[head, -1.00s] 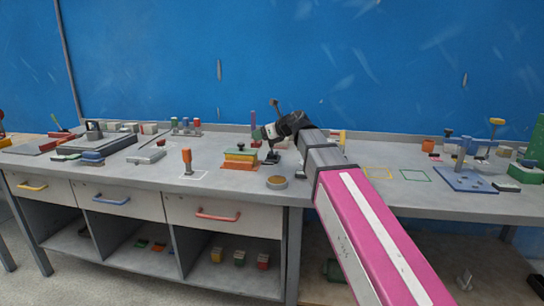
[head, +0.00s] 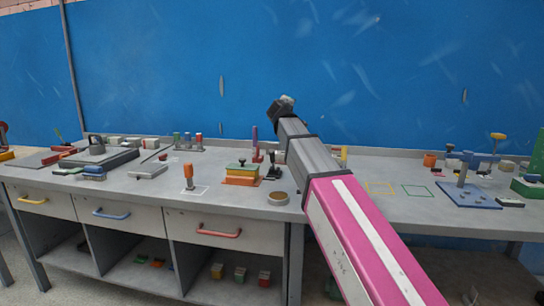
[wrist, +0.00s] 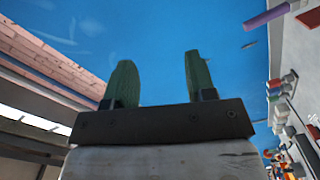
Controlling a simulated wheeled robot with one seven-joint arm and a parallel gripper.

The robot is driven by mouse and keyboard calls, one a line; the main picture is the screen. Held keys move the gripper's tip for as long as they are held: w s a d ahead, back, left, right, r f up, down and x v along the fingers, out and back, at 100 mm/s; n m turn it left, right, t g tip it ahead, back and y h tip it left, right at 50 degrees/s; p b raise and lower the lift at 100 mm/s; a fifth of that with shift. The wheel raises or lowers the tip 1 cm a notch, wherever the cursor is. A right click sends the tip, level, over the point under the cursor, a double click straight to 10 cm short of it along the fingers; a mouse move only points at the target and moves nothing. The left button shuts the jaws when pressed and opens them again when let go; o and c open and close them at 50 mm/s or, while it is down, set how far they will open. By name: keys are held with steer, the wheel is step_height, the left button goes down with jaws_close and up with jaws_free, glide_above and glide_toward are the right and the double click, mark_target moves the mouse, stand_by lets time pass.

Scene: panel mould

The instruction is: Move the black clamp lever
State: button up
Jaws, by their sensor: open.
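A small black upright piece (head: 272,171), which looks like the clamp lever, stands on the grey bench beside a purple post; its details are too small to tell. My gripper shows in the wrist view (wrist: 157,62) with two green fingers spread apart and nothing between them. In the head view, the end of my arm (head: 284,105) is raised well above the bench, in front of the blue wall. The fingers are hard to make out there. The gripper is apart from the black piece, above it. The wrist view does not clearly show the lever.
A stack of coloured plates (head: 241,176) with a black knob and a round tan dish (head: 278,198) are near the black piece. An orange-handled tool (head: 188,176) stands to the left. A blue fixture (head: 470,194) is at the right. Bare bench lies around the outlined squares.

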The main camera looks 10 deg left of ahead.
step_height(320, 180, down, 5)
steer(key=s+a+m+g+h, duration=0.1)
steer(key=s+m+g, duration=0.1)
steer(key=m+g, duration=0.45)
steer(key=m+g+y, duration=0.2)
steer(key=m+g, duration=0.2)
steer(key=g, duration=0.3)
glide_toward(272, 160)
steer(key=x, duration=0.7)
steer(key=shift+w+d+f, duration=0.1)
steer(key=shift+w+f, duration=0.05)
steer(key=shift+w, duration=0.35)
jaws_close()
